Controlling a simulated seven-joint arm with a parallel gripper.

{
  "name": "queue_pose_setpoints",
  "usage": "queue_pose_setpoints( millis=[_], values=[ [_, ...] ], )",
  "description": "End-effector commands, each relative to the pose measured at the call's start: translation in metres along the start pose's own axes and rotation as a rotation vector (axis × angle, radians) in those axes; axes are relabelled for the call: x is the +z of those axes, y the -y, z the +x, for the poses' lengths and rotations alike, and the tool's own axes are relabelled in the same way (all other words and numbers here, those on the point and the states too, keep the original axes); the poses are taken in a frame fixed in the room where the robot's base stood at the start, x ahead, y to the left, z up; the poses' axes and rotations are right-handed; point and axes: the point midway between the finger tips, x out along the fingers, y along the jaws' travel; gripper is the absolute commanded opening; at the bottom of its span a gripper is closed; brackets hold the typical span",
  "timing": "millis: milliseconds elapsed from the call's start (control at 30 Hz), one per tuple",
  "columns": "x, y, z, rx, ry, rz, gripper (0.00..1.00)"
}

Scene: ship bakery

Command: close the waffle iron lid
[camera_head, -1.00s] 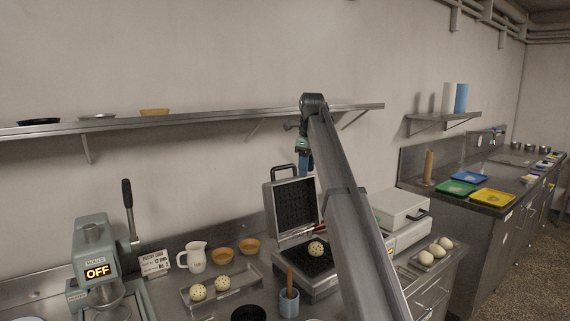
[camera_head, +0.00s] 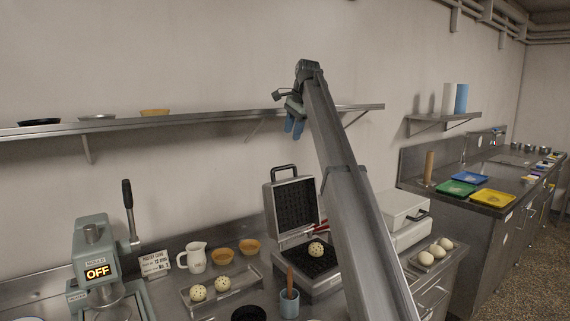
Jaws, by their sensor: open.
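The waffle iron (camera_head: 309,262) stands on the counter with its lid (camera_head: 293,205) raised and leaning back, the black grid facing out. A dark handle (camera_head: 285,168) sits on the lid's top edge. A speckled dough ball (camera_head: 316,249) lies on the lower plate. My gripper (camera_head: 294,127) has blue fingers and hangs in the air above the lid, near shelf height. It is open and apart from the lid. My arm hides the area just right of the iron.
A tray (camera_head: 236,302) with dough balls and a blue cup (camera_head: 289,305) holding a wooden-handled tool stand in front of the iron. A wall shelf (camera_head: 220,120) runs behind my gripper. A white appliance (camera_head: 402,210) stands to the right.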

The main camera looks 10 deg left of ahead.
Motion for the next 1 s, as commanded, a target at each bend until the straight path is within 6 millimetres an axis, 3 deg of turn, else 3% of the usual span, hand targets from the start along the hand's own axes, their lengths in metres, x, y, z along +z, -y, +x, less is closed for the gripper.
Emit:
queue_pose_setpoints(
  millis=[167,700,1000],
  values=[
    [0.0,-0.001,0.012,0.001,0.0,-0.016,0.44],
    [0.0,-0.001,0.101,0.002,-0.001,-0.013,0.44],
    [0.0,-0.001,0.132,0.001,-0.001,-0.013,0.44]
  ],
)
